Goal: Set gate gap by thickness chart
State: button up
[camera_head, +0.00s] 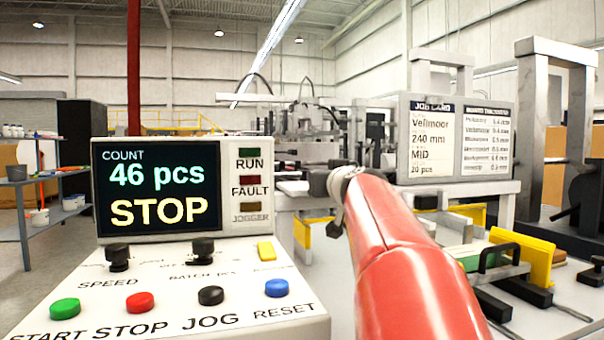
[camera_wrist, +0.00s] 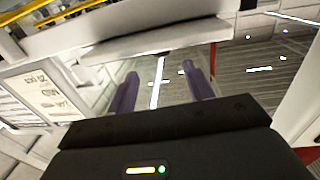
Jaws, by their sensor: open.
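A yellow plate (camera_head: 537,262) stands upright on the machine bed, near a black handle (camera_head: 497,250). My gripper (camera_wrist: 160,88) is open and empty in the wrist view, its two purple fingers apart. My red arm hides part of the bed in the head view.
A control panel (camera_head: 60,306) at front left has a display (camera_head: 158,188) showing "46 pcs" and "STOP", plus knobs and coloured buttons. Grey uprights (camera_head: 532,140) rise at right. A pale beam (camera_wrist: 160,46) crosses just beyond my fingers in the wrist view.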

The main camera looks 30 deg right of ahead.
jog(key=p+x, duration=0.2)
jog(key=x, duration=0.6)
jog(key=shift+p, duration=0.3)
jog(key=shift+f, duration=0.1)
jog(key=c, duration=1)
